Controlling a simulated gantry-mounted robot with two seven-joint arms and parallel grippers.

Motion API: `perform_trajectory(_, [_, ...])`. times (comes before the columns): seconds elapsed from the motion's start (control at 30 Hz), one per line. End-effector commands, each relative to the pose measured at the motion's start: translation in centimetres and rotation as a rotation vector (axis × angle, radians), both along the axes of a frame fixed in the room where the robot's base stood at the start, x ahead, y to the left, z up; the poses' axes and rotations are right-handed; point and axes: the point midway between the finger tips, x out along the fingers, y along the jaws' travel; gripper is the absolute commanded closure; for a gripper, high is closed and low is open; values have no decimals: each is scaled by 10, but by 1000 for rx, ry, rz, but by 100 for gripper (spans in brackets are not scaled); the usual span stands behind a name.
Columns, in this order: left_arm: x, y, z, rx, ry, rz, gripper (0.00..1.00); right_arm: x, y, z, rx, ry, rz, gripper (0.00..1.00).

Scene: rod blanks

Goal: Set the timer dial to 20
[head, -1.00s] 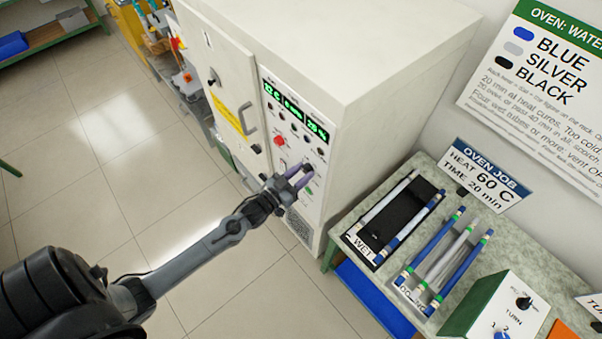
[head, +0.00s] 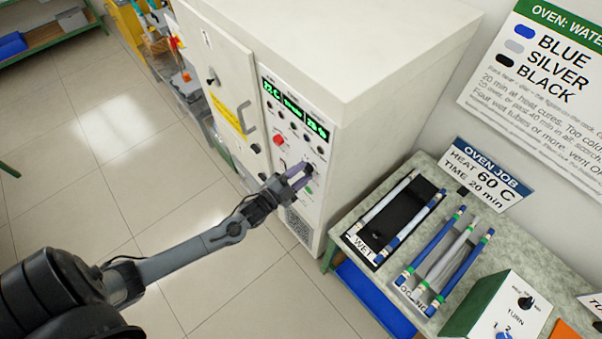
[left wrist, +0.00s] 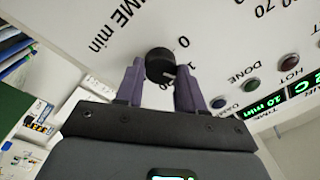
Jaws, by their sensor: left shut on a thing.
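The black timer dial (left wrist: 160,64) is on the white oven panel below the words "TIME min", seen at an angle in the left wrist view. My left gripper (head: 303,176) has its purple fingers on both sides of the dial and is shut on it; they also show in the left wrist view (left wrist: 161,82). The dial's white mark points toward a figure beginning with 1, partly hidden by a finger. The oven's green display (left wrist: 265,105) appears to read 10 min. My right gripper is not in view.
The oven (head: 375,60) has a door handle (head: 246,117) left of the panel and a red button (head: 278,140) above the dial. A sign (head: 485,175) reads 60 C and 20 min. A bench (head: 455,195) at the right holds racks of rods.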

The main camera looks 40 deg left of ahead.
Motion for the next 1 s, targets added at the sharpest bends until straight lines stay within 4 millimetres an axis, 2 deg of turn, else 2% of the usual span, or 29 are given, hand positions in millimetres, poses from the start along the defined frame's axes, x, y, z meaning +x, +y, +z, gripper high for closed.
perform_trajectory(0.6, [0,0,-1,573,-84,-1,92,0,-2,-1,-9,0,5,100])
perform_trajectory(1.0, [0,1,-2,826,-119,0,92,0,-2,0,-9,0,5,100])
